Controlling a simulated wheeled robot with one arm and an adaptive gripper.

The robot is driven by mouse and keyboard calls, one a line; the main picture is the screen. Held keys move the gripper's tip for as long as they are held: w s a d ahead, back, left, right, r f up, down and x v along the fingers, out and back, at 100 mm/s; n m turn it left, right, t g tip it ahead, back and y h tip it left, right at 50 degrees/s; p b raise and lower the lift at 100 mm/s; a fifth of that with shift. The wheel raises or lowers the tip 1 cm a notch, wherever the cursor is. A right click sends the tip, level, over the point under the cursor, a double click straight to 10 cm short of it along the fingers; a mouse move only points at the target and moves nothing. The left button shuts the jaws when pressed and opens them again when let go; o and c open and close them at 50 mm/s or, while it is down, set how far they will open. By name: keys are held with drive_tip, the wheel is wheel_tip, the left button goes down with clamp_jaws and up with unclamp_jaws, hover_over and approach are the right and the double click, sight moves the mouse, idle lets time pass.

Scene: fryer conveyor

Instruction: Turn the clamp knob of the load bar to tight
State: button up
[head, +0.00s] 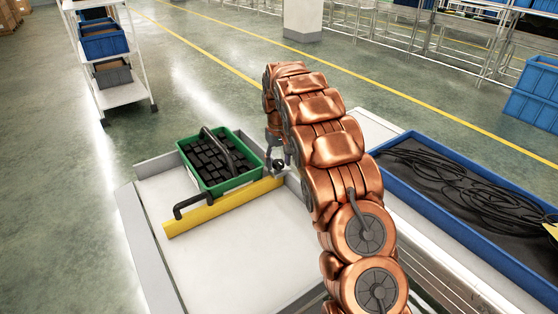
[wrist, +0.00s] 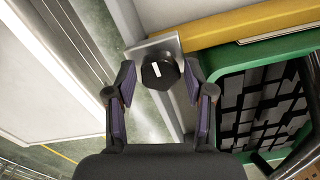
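The clamp knob (wrist: 160,72) is black with a white mark on its top. In the wrist view it sits on a grey metal bracket (wrist: 150,48) at the end of the yellow load bar (wrist: 240,25). My gripper (wrist: 158,75) is open, with one finger on each side of the knob and visible gaps between fingers and knob. In the head view the yellow load bar (head: 222,205) lies across the white tray, with a black handle (head: 190,203) at its left end. The knob (head: 278,165) shows small at its right end, below my gripper (head: 277,150), partly hidden by my arm.
A green crate (head: 240,179) of dark blocks stands right behind the bar, beside the knob. The white tray (head: 250,255) is bare in front of the bar. A blue tray (head: 440,231) with black cables lies to the right. A white rack (head: 124,94) stands at the back left.

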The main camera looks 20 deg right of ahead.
drive_tip(key=c, duration=0.8)
drive_tip(key=shift+m, duration=0.3)
drive_tip(key=m+b, duration=0.2)
drive_tip(key=shift+f+m, duration=0.1)
drive_tip(key=shift+m, duration=0.3)
drive_tip(key=m+b, duration=0.2)
drive_tip(key=m, duration=0.2)
drive_tip(key=m+b, duration=0.1)
drive_tip(key=m, duration=0.4)
drive_tip(key=m+b, duration=0.1)
drive_tip(key=m, duration=0.3)
drive_tip(key=shift+b, duration=0.3)
